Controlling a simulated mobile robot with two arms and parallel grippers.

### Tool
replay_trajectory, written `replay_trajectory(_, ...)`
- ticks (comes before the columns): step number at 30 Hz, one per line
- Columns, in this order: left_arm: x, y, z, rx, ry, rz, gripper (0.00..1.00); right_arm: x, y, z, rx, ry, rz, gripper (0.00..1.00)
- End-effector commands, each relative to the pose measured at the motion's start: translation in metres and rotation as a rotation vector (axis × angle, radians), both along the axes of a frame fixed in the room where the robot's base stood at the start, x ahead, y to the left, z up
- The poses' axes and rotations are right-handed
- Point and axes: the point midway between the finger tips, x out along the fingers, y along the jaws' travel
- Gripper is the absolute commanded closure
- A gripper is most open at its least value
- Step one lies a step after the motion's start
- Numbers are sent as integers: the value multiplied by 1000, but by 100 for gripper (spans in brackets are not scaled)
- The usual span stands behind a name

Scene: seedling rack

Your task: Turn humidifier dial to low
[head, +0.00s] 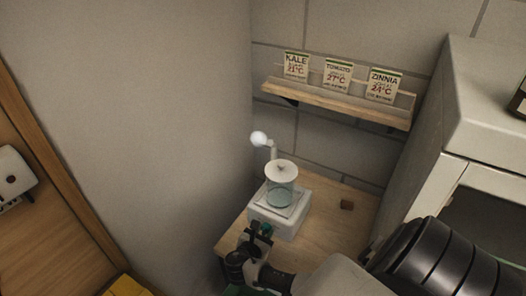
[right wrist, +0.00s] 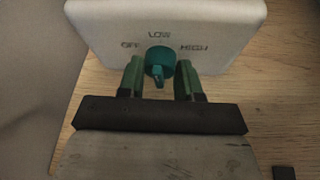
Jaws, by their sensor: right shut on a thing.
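The humidifier (head: 277,222) is a white box with a clear tank, a lid and a bent spout, standing on a wooden table. Its front panel (right wrist: 210,25) reads OFF at left, LOW at top and HIGH at right in the right wrist view. The teal dial (right wrist: 158,60) sits below LOW, with a knob part sticking out towards the camera; I cannot tell surely which label it points at. My right gripper (head: 262,235) is at the front of the humidifier. Its green fingers (right wrist: 158,80) are shut on the dial, one on each side. My left gripper is not in view.
The wooden table (head: 335,225) has a small brown block (head: 346,205) to the right of the humidifier. A wall shelf (head: 335,104) with several seed cards is above. A grey wall is close on the left, and a white cabinet (head: 475,130) stands at the right.

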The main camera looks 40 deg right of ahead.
Motion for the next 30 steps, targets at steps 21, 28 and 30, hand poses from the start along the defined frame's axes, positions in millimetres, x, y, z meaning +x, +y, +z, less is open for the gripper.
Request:
replay_trajectory(21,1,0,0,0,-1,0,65,0,-1,1,13,-60,1,61)
replay_trajectory(28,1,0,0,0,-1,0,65,0,0,0,14,-59,0,40)
replay_trajectory(30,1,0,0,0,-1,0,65,0,0,0,14,-58,0,40)
